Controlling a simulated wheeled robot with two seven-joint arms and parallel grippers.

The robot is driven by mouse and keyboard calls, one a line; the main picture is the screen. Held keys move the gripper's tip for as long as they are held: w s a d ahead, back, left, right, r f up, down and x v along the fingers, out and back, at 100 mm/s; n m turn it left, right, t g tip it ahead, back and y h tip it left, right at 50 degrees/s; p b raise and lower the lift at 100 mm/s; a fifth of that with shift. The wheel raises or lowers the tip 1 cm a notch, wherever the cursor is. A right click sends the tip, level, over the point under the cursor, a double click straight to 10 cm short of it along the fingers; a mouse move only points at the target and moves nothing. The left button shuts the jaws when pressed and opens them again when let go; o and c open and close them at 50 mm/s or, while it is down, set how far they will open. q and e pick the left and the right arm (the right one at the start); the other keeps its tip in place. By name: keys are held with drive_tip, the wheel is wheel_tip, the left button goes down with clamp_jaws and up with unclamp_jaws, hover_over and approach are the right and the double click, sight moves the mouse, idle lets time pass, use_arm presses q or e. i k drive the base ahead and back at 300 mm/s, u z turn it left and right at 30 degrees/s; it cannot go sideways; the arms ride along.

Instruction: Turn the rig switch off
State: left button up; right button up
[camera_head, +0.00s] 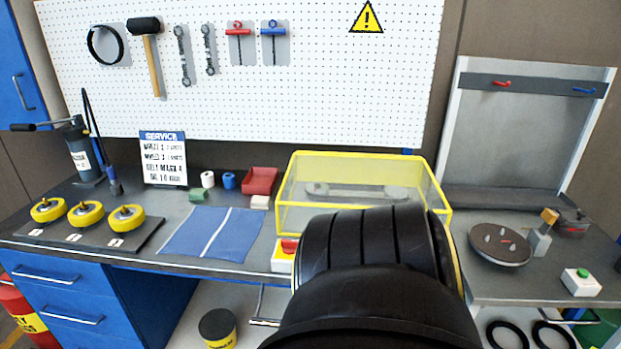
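Another white box with a green button (581,281) stands on the right-hand bench. I cannot tell from the frame which one is the rig switch. Neither gripper's fingers are in view.
A large black rounded part (375,265), which looks like my own arm, fills the lower middle and hides the bench edge. A blue mat (212,232), red bin (260,181) and yellow wheels (85,213) lie left. A round dark plate (500,245) is right.

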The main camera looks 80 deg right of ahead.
sight(289, 246)
drive_tip(key=z, duration=1.5)
drive_tip(key=k, duration=0.4)
drive_tip(key=z, duration=0.85)
